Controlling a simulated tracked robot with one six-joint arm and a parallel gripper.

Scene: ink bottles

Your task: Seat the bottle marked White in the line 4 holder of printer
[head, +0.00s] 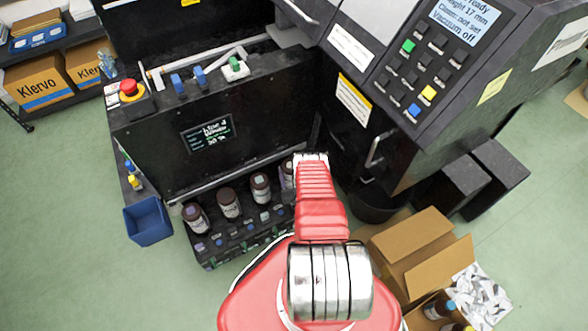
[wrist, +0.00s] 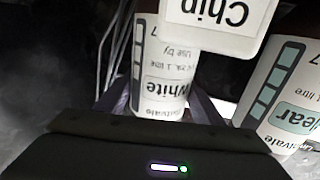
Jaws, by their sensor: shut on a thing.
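In the wrist view, my gripper (wrist: 160,112) is shut on the White bottle (wrist: 158,88), whose pale label reads "White". A white block marked "Chip" (wrist: 215,22) covers part of the bottle's upper end. In the head view, the black printer (head: 160,150) has a low bottle rack (head: 207,252) at its foot. Several dark-capped bottles (head: 228,203) stand in a row there. My red arm reaches to the right end of this row and hides the gripper and much of the rack there. Whether the White bottle is seated cannot be seen.
A bottle with a "Clear" label (wrist: 290,105) stands close right of the held one in the wrist view. A blue bin (head: 148,222) hangs left of the rack. Open cardboard boxes (head: 415,240) lie at right. The green floor is clear at left.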

